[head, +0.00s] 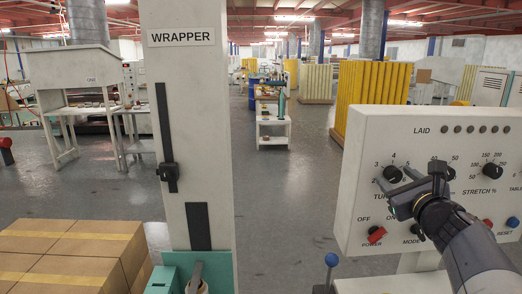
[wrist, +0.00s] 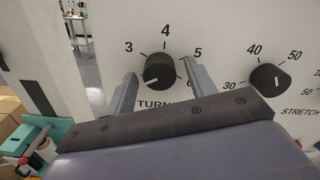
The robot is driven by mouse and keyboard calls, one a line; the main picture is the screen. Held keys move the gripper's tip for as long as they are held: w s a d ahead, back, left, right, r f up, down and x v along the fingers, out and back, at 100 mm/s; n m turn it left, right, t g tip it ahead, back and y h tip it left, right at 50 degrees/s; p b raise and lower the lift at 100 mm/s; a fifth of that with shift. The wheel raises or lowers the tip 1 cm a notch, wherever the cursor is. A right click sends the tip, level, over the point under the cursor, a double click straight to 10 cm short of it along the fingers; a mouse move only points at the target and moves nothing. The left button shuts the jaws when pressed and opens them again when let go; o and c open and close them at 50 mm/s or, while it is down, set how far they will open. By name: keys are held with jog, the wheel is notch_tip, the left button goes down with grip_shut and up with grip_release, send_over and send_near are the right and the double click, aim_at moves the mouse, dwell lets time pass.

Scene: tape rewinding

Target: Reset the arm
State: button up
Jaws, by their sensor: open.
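My gripper (head: 410,178) is in front of the white control panel (head: 370,130) at the right. In the wrist view my gripper (wrist: 160,78) is open, its two grey fingers on either side of the black TURNS knob (wrist: 158,70). I cannot tell whether the fingers touch it. The knob's white mark points to the lower left, below the 3. In the head view the knob (head: 392,174) shows just beside my fingertips. My gripper partly hides the middle knob and the panel's lower labels.
The panel also carries the STRETCH knob (head: 493,171), a red POWER switch (head: 376,234) and a blue RESET button (head: 512,222). The white WRAPPER column (head: 190,120) stands left of it. Taped boxes (head: 70,250) are at lower left.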

jog(key=m+p, duration=0.1)
jog(key=p, duration=0.1)
jog(key=m+p, duration=0.2)
jog(key=shift+r, duration=0.25)
jog(key=s+b, duration=0.1)
jog(key=s, duration=0.7)
jog(key=shift+s+f, duration=0.2)
jog(key=shift+s, duration=0.1)
